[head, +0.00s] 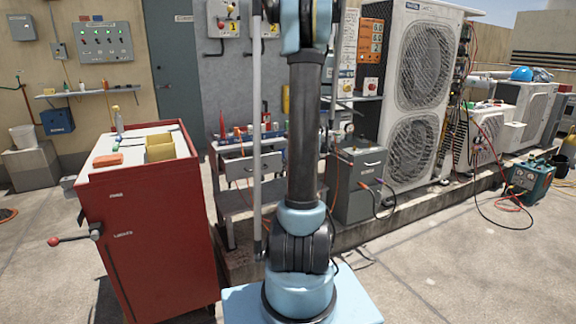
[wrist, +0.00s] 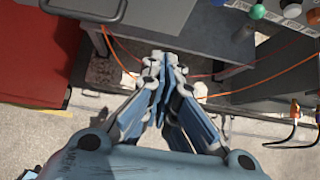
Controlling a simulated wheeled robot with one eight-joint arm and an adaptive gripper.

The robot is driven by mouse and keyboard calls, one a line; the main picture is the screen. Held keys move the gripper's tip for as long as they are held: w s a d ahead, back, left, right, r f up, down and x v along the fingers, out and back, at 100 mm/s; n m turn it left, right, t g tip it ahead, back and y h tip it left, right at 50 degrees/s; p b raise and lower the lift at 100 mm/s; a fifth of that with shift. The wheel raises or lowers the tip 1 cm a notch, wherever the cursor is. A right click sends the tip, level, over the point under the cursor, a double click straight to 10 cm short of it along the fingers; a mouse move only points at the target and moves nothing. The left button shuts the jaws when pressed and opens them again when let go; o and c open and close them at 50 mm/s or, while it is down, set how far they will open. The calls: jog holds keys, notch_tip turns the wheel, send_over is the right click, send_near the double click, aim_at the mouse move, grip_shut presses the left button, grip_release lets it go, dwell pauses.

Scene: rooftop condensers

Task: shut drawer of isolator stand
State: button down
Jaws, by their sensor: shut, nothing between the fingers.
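The isolator stand (head: 222,150) is a low grey stand behind my arm in the head view, with small items on top. Its drawer (head: 240,168) has a pale grey front with a dark bar handle, and seems to stick out from the stand; my arm partly hides it. In the wrist view the drawer (wrist: 150,14) is at the top, with its handle (wrist: 85,12) at the upper left. My gripper (wrist: 163,58) is shut and empty, its fingertips below the drawer in the picture and apart from the handle. The head view does not show my gripper.
A red tool cabinet (head: 150,235) with a side crank stands left of the stand; its red side (wrist: 35,60) also shows in the wrist view. A grey box (head: 357,190) with cables stands to the right. Orange cables (wrist: 270,80) run near the stand. Open floor lies at right.

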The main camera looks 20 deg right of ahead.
aim_at(277, 169)
jog(key=shift+w+a+f, duration=0.2)
jog(key=shift+w+f, duration=0.3)
jog(key=shift+w, duration=0.65)
jog(key=shift+w+a+f, duration=0.25)
jog(key=shift+w+f, duration=0.3)
jog(key=shift+w, duration=0.65)
jog(key=shift+w+a+f, duration=0.2)
jog(key=shift+w+f, duration=0.3)
jog(key=shift+w, duration=0.65)
